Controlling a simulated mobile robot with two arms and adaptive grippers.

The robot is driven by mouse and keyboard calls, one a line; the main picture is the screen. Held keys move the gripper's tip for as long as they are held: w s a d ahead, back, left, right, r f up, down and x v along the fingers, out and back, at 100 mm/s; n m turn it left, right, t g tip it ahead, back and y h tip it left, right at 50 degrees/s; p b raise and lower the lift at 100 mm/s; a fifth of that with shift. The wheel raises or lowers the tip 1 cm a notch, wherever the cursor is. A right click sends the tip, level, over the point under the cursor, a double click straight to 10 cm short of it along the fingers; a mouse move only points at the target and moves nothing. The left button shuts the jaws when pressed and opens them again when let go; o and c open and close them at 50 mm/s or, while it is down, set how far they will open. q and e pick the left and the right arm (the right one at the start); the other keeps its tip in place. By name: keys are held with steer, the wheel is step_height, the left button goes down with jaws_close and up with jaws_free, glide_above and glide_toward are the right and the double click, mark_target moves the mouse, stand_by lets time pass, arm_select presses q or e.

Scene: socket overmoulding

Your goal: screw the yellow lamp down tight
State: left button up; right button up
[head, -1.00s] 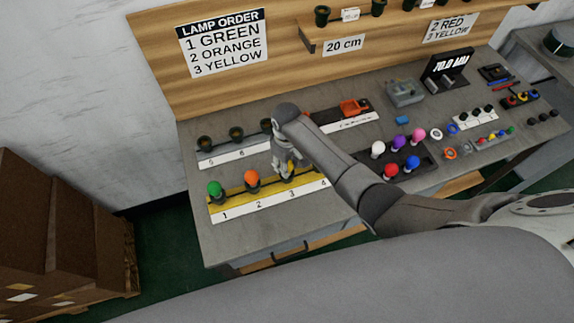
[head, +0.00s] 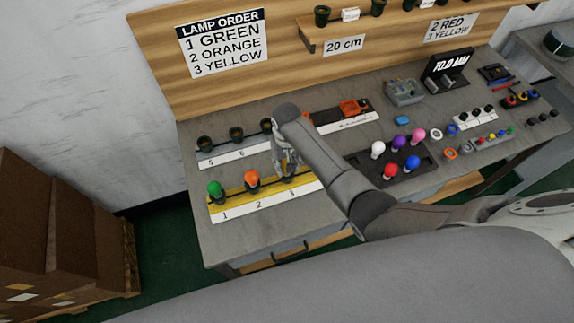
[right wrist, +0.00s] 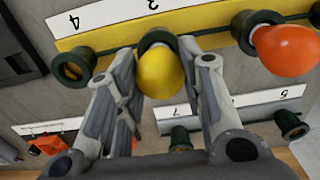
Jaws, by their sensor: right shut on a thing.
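The yellow lamp (right wrist: 160,74) sits upright in the dark socket (right wrist: 155,41) at number 3 of the yellow strip (head: 228,207). My right gripper (right wrist: 166,66) is around the lamp, one finger on each side, and shut on it. In the head view my right gripper (head: 287,172) points down over socket 3 and hides nearly all of the lamp. How deep the thread sits cannot be seen. The green lamp (head: 214,188) stands in socket 1 and the orange lamp (head: 251,178) in socket 2. My left gripper is not in view.
Empty socket 4 (right wrist: 73,67) is beside the yellow lamp in the wrist view. A second strip with empty sockets (head: 236,133) lies behind. A dark tray (head: 425,173) with several coloured lamps stands to the right. The bench's front left is clear.

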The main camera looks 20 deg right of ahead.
steer(key=o, duration=1)
steer(key=shift+m, duration=0.3)
steer(key=shift+c, duration=0.2)
step_height(320, 180, up, 12)
